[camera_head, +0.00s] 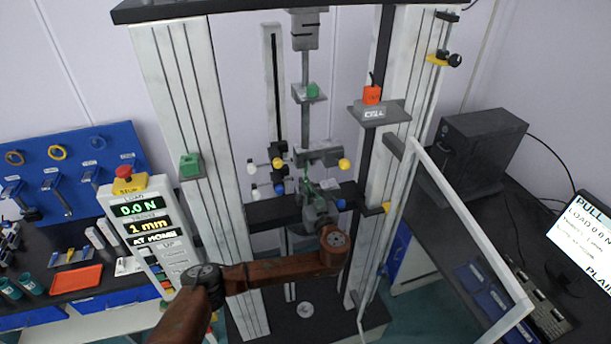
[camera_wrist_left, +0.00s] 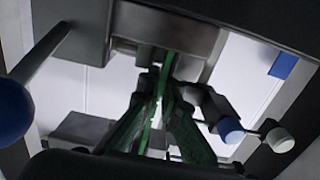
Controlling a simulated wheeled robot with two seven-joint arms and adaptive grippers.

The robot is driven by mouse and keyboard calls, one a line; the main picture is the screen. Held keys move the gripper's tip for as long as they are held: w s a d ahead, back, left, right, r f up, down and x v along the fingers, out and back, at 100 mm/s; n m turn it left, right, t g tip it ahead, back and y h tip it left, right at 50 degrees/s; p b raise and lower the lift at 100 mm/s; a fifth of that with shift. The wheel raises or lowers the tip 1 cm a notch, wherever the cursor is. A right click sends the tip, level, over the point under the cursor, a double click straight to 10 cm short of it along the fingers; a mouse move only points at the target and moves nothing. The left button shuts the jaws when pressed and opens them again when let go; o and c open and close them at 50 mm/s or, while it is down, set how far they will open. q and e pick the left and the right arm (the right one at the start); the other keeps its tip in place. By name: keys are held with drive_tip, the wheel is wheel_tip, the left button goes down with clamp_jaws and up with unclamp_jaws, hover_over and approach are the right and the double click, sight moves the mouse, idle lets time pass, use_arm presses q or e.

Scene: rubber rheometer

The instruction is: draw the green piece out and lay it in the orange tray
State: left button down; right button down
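The green piece (camera_wrist_left: 166,72) shows in the left wrist view as a thin upright strip below a grey clamp block (camera_wrist_left: 165,38). The two fingers of my left gripper (camera_wrist_left: 161,88) slant in from both sides and meet at the strip, seemingly shut on it. In the head view my left gripper (camera_head: 318,196) is at the machine's middle, just under the upper clamp (camera_head: 318,153); it hides most of the piece. The orange tray (camera_head: 77,279) lies on the left bench and looks empty. My right gripper is not in view.
Clamp knobs in yellow (camera_head: 344,164), blue and white stick out around the gripper. White columns (camera_head: 190,120) flank it, and a clear door (camera_head: 470,240) stands open at right. A control panel (camera_head: 150,240) reading 0.0 N stands between machine and tray.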

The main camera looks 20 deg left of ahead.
use_arm(q)
drive_tip(key=shift+r+b, duration=0.1)
drive_tip(key=shift+b, duration=0.25)
idle(0.7)
drive_tip(key=v, duration=1.2)
idle(1.3)
idle(0.4)
drive_tip(key=s+a+f+m+t+h+b, duration=0.1)
drive_tip(key=s+a+f+m+h+b, duration=0.2)
drive_tip(key=s+f, duration=0.5)
drive_tip(key=s+a+f+m+t+h+b, duration=0.1)
drive_tip(key=s+a+f+m+h+b, duration=0.25)
drive_tip(key=f, duration=0.85)
drive_tip(key=s+d+f+t+h+b, duration=0.1)
drive_tip(key=s+f+h+b, duration=0.2)
drive_tip(key=s, duration=0.6)
drive_tip(key=shift+f+b, duration=0.7)
drive_tip(key=shift+f, duration=0.25)
